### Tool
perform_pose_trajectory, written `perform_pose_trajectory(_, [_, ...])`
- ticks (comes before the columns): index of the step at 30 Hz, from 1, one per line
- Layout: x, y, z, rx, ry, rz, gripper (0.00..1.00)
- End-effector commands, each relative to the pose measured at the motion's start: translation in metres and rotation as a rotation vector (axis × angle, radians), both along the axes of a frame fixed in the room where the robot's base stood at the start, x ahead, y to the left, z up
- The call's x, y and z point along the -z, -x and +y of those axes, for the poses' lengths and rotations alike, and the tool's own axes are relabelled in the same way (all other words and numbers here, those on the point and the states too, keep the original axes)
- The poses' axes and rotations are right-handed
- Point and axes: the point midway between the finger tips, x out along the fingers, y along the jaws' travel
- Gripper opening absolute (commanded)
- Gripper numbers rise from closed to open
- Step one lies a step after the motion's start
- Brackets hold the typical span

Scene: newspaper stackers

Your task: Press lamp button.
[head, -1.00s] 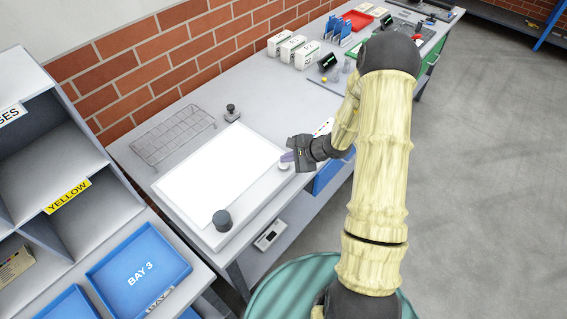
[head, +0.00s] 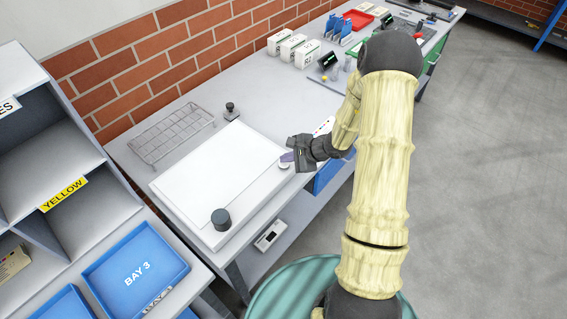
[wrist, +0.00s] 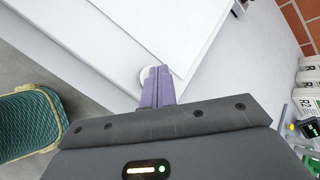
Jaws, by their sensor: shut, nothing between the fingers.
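The light box (head: 170,190) is a flat white panel with a pale frame on the bench. The round white lamp button (head: 284,167) sits on its frame at the right corner. My gripper (head: 287,157) is shut and empty, its purple fingertips at the button. In the wrist view the fingertips (wrist: 157,70) overlap the button (wrist: 146,76), and part of it is hidden behind them. Whether they touch or press it I cannot tell.
A dark round knob (head: 221,219) stands on the box's near corner. A wire rack (head: 170,135) and a small dark stamp-like object (head: 232,111) lie behind it. White boxes (head: 290,48) stand farther along the bench. A blue tray (head: 137,268) is at lower left.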

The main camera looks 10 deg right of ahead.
Motion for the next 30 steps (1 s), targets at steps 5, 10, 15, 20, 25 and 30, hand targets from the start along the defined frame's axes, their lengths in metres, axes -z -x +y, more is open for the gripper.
perform_pose_trajectory(5, [0.0,0.0,0.0,0.001,0.001,0.001,0.0])
perform_pose_trajectory(10, [-0.001,0.0,0.0,0.001,0.001,0.001,0.0])
perform_pose_trajectory(15, [-0.007,0.0,0.0,-0.001,0.002,0.0,0.0])
perform_pose_trajectory(20, [-0.009,0.0,0.0,0.001,0.001,0.001,0.0])
perform_pose_trajectory(25, [-0.009,0.0,0.0,0.001,0.001,0.001,0.0])
perform_pose_trajectory(30, [-0.019,0.0,0.0,0.001,0.001,0.0,0.0])
